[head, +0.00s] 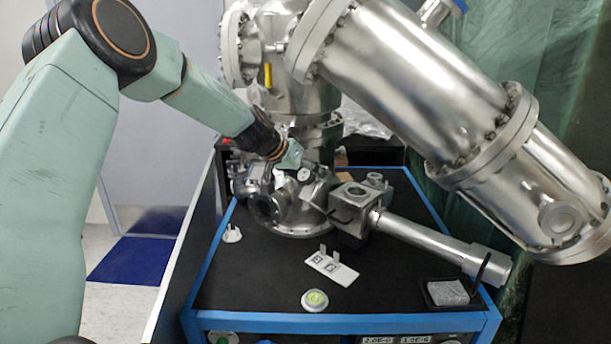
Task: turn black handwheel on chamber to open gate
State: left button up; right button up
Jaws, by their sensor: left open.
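The steel vacuum chamber (290,110) stands at the back of a black-topped bench, with flanges and ports around its lower body. My left arm reaches in from the left, and its gripper (303,168) is at the lower chamber, close in front of the small ports and fittings there. The gripper is open; its fingertips are small and hard to separate from the metal behind. I cannot clearly make out the black handwheel; it may be hidden by the gripper or among the dark fittings. Whether the gripper touches anything cannot be told. My right gripper is not in view.
A large steel tube (420,90) slopes down to the right above the bench. A thinner tube (440,245) runs right from a square block (354,207). A white marked plate (331,268), green-centred disc (315,299) and black tray (428,291) lie in front. The front-left benchtop is mostly clear.

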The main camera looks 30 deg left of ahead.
pick_arm(q)
jog(key=shift+f, duration=0.1)
jog(key=shift+c, duration=1.3)
jog(key=c, duration=0.9)
jog(key=shift+n, duration=0.3)
jog(key=n+p, duration=0.1)
jog(key=n, duration=0.3)
jog(key=shift+a+n+p, duration=0.1)
jog(key=shift+n+p, duration=0.25)
jog(key=shift+n, duration=0.05)
jog(key=n+p, duration=0.1)
jog(key=n, duration=0.4)
jog(key=shift+n+p, duration=0.3)
jog(key=shift+p, duration=0.1)
jog(key=shift+s+a, duration=0.1)
